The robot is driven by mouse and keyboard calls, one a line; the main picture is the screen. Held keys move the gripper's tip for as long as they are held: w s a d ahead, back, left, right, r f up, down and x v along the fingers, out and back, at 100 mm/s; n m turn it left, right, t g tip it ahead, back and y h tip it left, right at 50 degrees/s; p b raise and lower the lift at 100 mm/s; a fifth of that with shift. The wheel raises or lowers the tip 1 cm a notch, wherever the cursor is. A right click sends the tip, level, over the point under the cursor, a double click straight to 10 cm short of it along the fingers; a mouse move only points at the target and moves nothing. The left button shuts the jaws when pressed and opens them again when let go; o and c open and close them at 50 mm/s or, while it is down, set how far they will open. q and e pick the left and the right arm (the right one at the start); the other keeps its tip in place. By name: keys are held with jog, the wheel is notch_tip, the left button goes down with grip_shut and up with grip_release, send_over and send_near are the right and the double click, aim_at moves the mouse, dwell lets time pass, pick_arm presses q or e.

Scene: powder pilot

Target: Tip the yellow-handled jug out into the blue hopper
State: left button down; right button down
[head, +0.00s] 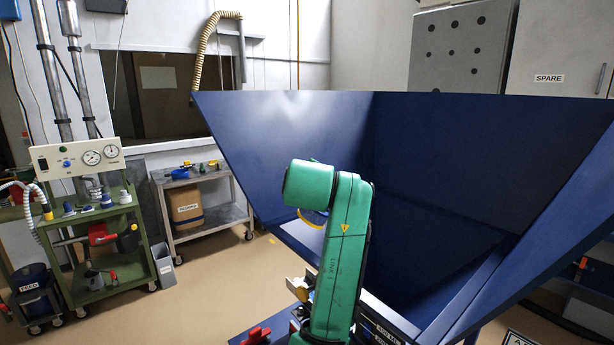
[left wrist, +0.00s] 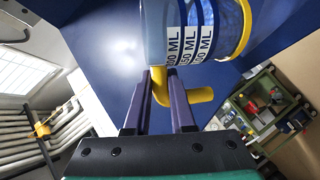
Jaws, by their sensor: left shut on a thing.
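The jug (left wrist: 195,28) is clear with a blue tint, has white ML labels and a yellow handle (left wrist: 200,96), and is cut off by the top of the left wrist view. My left gripper (left wrist: 163,82) has its purple fingers shut on this handle. In the head view only a small blue and yellow part of the jug (head: 312,218) shows beside my green arm, which hides the rest and the gripper. The jug appears in front of or over the blue hopper (head: 430,150); its exact tilt and contents are unclear. My right gripper is out of view.
A green cart (head: 140,225) with gauges and tools stands at the left. A grey trolley (head: 225,215) holding a box stands behind it. The hopper's sloping walls fill the centre and right. Open floor (head: 215,290) lies left of the hopper.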

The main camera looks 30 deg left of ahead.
pick_arm(q)
jog(key=shift+w+d+r+m+p, duration=0.2)
jog(key=shift+r+m+p, duration=0.2)
jog(key=shift+p, duration=0.15)
jog(key=shift+w+d+m+g+y+p, duration=0.35)
jog(key=shift+m+g+y+p, duration=0.2)
jog(key=shift+m+p, duration=0.3)
jog(key=shift+w+d+m+y+p, duration=0.25)
jog(key=shift+d+m+y+p, duration=0.1)
jog(key=shift+d+m+p, duration=0.2)
jog(key=shift+w+d+f+m+g+y, duration=0.35)
jog(key=shift+d+f+m, duration=0.1)
jog(key=shift+m, duration=0.15)
jog(key=shift+w+d+f+m+g+y, duration=0.3)
jog(key=shift+w+d+f+m+y, duration=0.35)
jog(key=shift+d+f+m, duration=0.4)
jog(key=w+d+f+m+y, duration=0.1)
jog(key=w+d+m+y, duration=0.2)
jog(key=m, duration=0.5)
jog(key=shift+w+d+f+g, duration=0.25)
jog(key=shift+w+d, duration=0.55)
jog(key=shift+d, duration=0.6)
